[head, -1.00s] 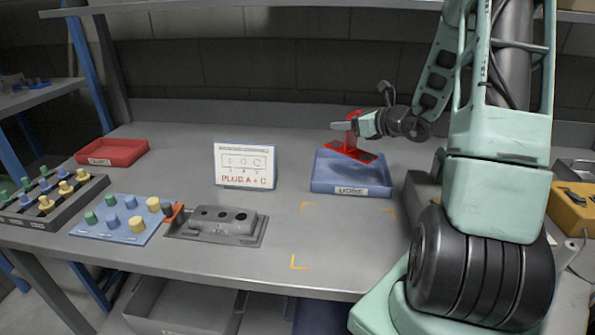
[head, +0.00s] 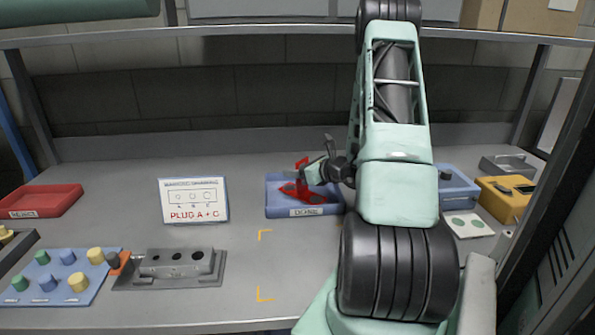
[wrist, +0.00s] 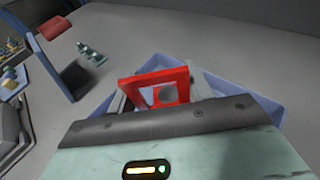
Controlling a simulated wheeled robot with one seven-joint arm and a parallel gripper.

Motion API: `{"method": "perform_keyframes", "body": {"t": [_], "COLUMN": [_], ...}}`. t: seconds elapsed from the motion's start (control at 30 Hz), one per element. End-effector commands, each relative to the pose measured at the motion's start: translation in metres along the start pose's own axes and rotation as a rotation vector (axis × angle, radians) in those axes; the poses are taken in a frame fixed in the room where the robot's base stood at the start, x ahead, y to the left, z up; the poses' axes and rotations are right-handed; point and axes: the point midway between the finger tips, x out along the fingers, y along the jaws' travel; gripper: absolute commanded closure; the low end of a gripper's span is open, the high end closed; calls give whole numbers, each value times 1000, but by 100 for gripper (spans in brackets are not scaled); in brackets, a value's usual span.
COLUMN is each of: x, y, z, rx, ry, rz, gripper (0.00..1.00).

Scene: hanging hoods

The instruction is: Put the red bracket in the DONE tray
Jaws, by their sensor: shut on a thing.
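The red bracket (head: 303,190) is in my gripper (head: 304,170), at the blue DONE tray (head: 306,211). My gripper is shut on the bracket's upright part. In the head view the bracket's base appears within the tray's outline; I cannot tell whether it touches the tray floor. In the wrist view the bracket (wrist: 155,86), with a square opening, stands between the fingers, and the tray's rim (wrist: 238,88) shows behind and to the right. My wrist hides part of the tray's right side in the head view.
A PLUG A + C sign (head: 194,200) stands left of the tray. A red tray (head: 40,201) is at far left. A grey block with holes (head: 176,263) and a blue plug board (head: 62,277) lie in front. A yellow box (head: 508,198) is at right. Yellow corner marks bound bare table.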

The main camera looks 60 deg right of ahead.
Motion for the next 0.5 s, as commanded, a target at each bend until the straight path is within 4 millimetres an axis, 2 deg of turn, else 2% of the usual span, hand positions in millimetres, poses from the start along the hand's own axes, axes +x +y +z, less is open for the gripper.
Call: {"method": "perform_keyframes", "body": {"t": [0.47,0.5], "x": [3,2], "y": [0,0], "z": [-8,-8], "rx": [-2,-1], "ry": [-3,0], "rz": [0,0], "gripper": [100,41]}}
